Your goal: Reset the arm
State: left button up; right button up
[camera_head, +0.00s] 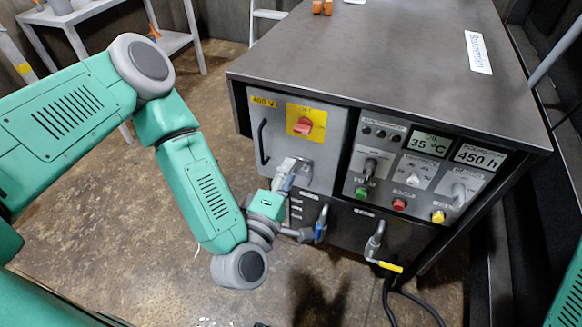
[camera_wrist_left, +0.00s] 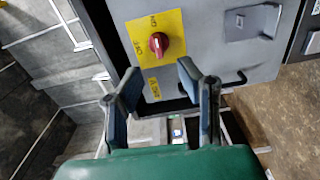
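My left arm is green and grey, and it reaches in from the left in the head view. My left gripper (camera_head: 287,174) is in front of the compactor's grey door, below the red rotary switch (camera_head: 303,126) on its yellow plate. In the left wrist view the two fingers of my left gripper (camera_wrist_left: 160,76) stand apart with nothing between them. The red switch (camera_wrist_left: 158,43) shows beyond the fingertips there. Whether a finger touches the door cannot be told. My right gripper is not in view; only a green piece of arm shows at the right edge.
The compactor cabinet (camera_head: 400,60) has a dark flat top and a control panel (camera_head: 415,165) with buttons and displays. A black door handle (camera_head: 263,142), a blue-handled valve (camera_head: 321,224) and a yellow-handled valve (camera_head: 385,265) stick out. Bare floor lies left; a grey table (camera_head: 75,18) stands behind.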

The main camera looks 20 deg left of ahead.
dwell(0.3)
pick_arm(q)
jog(key=s+f+m+g+h, duration=0.4)
jog(key=s+f+m+g, duration=0.65)
jog(key=f+m, duration=0.2)
jog(key=s+a+f+m+g+y, duration=0.2)
jog(key=s+a+m+g+y, duration=0.2)
jog(key=s+a, duration=0.9)
jog(key=m+g, duration=0.1)
jog(key=g, duration=0.1)
jog(key=shift+f+g+y, duration=0.3)
jog(key=shift+f+g, duration=0.05)
jog(key=shift+f, duration=0.05)
jog(key=shift+d+m, duration=0.1)
jog(key=shift+m, duration=0.15)
